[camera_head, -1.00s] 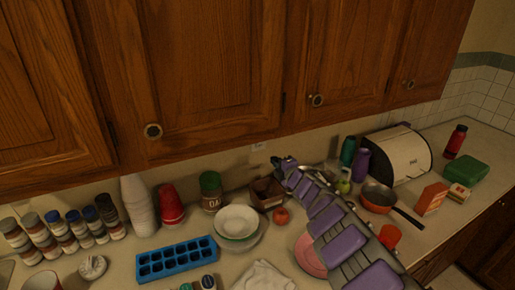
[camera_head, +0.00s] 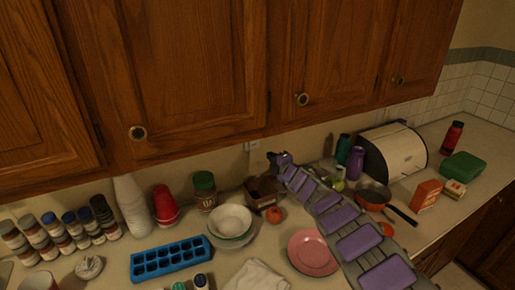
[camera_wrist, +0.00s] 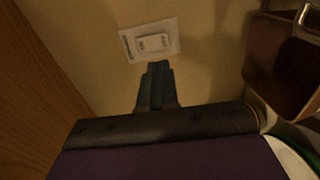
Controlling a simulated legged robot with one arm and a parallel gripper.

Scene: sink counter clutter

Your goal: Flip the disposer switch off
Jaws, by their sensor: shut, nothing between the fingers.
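The disposer switch (camera_wrist: 152,42) is a white rocker on a pale wall plate (camera_wrist: 130,46) with small dark lettering, which I cannot read. In the head view the wall plate (camera_head: 253,145) shows small on the wall under the cabinets. My gripper (camera_wrist: 158,66) is shut and empty, with its fingertips just below the switch in the wrist view. I cannot tell whether they touch the plate. In the head view my gripper (camera_head: 273,157) is just right of the plate, and my purple-padded arm reaches to it from the lower right.
A brown box (camera_head: 262,189) stands below the plate, close to my gripper. Bowls (camera_head: 231,221), a tomato (camera_head: 274,215), a pink plate (camera_head: 312,252), bottles (camera_head: 355,162) and an orange pan (camera_head: 373,192) crowd the counter around my arm. Wooden cabinets (camera_head: 200,70) hang above.

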